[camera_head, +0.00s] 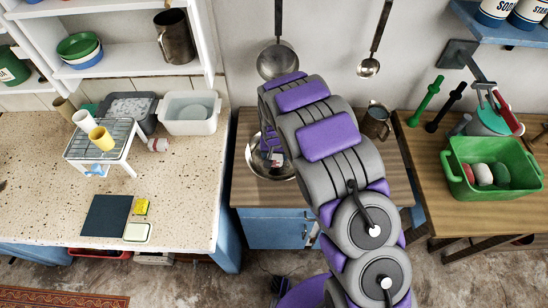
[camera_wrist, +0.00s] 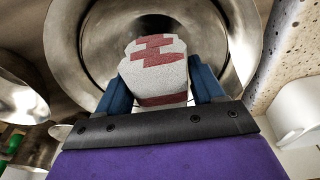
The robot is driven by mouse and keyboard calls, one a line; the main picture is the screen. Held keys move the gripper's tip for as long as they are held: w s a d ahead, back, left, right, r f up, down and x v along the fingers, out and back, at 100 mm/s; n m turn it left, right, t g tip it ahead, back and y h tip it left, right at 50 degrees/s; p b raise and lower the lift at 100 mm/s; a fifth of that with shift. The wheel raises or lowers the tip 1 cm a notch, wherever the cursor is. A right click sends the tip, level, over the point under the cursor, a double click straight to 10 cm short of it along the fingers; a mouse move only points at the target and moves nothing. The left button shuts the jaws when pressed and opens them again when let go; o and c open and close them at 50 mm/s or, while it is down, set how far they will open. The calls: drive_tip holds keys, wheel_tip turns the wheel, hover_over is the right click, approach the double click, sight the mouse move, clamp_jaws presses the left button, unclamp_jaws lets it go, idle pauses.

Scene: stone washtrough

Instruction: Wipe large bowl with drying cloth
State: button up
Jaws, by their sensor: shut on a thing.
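The large bowl (camera_head: 255,163) is shiny metal and stands on the wooden counter in the middle of the head view, partly hidden by my arm. Its rim and inside fill the upper middle of the wrist view (camera_wrist: 88,58). My gripper (camera_head: 275,157) is down at the bowl's opening. In the wrist view its two blue fingers (camera_wrist: 160,85) are shut on the drying cloth (camera_wrist: 155,70), a white bundle with red brick-like patches. The cloth is in front of the bowl's inside; I cannot tell whether it touches the metal.
A metal jug (camera_head: 376,122) stands right of my arm on the wooden counter (camera_head: 255,196). Ladles (camera_head: 278,62) hang on the wall behind. The speckled worktop (camera_head: 180,190) at left holds a wire rack (camera_head: 92,152) and tubs (camera_head: 190,113). A green basin (camera_head: 500,185) stands at right.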

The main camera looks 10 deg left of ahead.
drive_tip(key=shift+a+r, duration=0.1)
drive_tip(key=shift+r, duration=1.15)
drive_tip(key=shift+d, duration=0.3)
drive_tip(key=shift+a, duration=0.15)
